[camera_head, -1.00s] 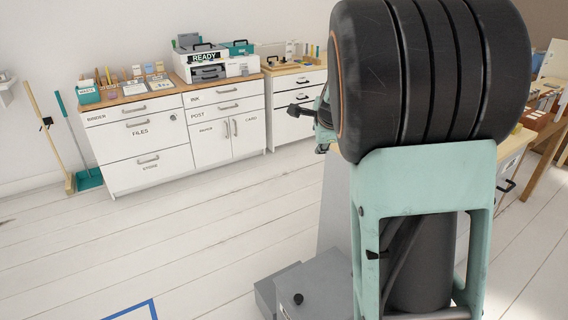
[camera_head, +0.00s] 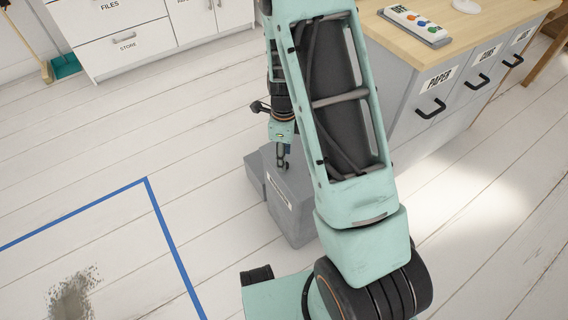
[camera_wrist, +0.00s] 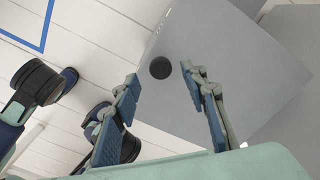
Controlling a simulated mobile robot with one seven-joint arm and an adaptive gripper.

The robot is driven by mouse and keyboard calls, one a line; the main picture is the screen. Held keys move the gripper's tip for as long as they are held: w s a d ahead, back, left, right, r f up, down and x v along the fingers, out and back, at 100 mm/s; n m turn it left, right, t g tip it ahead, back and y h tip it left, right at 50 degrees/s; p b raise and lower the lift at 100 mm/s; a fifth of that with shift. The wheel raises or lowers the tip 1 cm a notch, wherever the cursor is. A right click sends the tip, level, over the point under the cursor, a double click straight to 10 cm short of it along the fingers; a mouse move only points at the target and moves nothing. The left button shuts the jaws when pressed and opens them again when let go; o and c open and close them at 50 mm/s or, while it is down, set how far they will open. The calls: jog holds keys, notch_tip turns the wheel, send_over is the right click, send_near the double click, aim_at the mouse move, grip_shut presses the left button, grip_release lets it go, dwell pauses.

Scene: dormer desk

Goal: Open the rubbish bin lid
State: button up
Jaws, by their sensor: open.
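The grey rubbish bin (camera_head: 292,218) stands on the floor beside the desk, partly hidden behind my arm in the head view. Its lid (camera_wrist: 225,40) fills much of the wrist view as a flat grey face and looks closed. A round black knob (camera_wrist: 160,67) sits on the lid. My gripper (camera_wrist: 160,74) is open and empty, pointing down over the lid. In the picture the knob lies between the two fingertips, seemingly a little beyond them; I see no contact. In the head view my gripper (camera_head: 283,166) is small, just above the bin.
A smaller grey block (camera_head: 254,172) adjoins the bin's left side. The desk with drawers (camera_head: 440,95) stands close on the right. White cabinets (camera_head: 135,40) stand at the back. The plank floor left of the bin is clear, with blue tape (camera_head: 165,225) and a dark stain (camera_head: 75,297).

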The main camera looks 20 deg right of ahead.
jog(key=shift+f+b, duration=0.35)
jog(key=shift+f, duration=1.25)
grip_shut()
